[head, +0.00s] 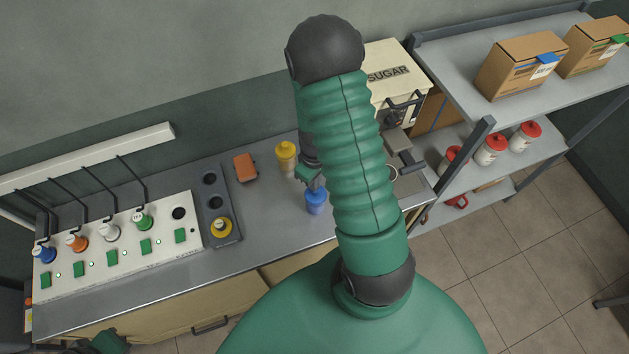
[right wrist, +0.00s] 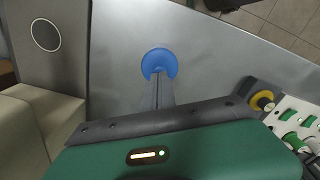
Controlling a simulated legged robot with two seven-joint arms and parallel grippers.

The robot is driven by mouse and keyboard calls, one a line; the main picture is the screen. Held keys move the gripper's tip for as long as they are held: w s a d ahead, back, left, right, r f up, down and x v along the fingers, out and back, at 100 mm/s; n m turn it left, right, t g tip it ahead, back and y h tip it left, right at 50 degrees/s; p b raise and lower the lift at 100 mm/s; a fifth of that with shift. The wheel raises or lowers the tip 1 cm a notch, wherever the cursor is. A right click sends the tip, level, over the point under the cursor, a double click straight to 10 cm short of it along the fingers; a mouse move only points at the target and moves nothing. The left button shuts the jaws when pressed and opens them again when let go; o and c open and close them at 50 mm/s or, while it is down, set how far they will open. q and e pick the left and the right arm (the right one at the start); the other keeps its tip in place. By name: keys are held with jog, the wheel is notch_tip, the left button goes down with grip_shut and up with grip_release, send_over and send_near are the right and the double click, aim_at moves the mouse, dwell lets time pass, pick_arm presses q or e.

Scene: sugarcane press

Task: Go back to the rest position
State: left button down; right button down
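My right arm reaches over the counter in the middle of the head view. My right gripper (head: 314,182) points down at a blue item (head: 316,201) standing on the counter. In the right wrist view the grey fingers (right wrist: 156,88) look close together and their tips overlap the round blue top (right wrist: 160,62). I cannot tell whether they grip it or only stand in front of it. A piece of my left arm shows at the lower left edge of the head view; its fingers do not show.
A yellow-capped bottle (head: 286,153) and an orange block (head: 245,167) are on the counter (head: 262,215). A dark rack (head: 217,193) and a white panel (head: 118,248) with several coloured caps stand left. A sugar box (head: 392,72) and shelves (head: 470,60) are right. Floor (head: 530,270) is clear.

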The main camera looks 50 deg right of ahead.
jog(key=shift+f, duration=0.35)
jog(key=shift+r, duration=0.1)
notch_tip(320, 180, up, 7)
jog(key=p, duration=0.5)
dwell(0.5)
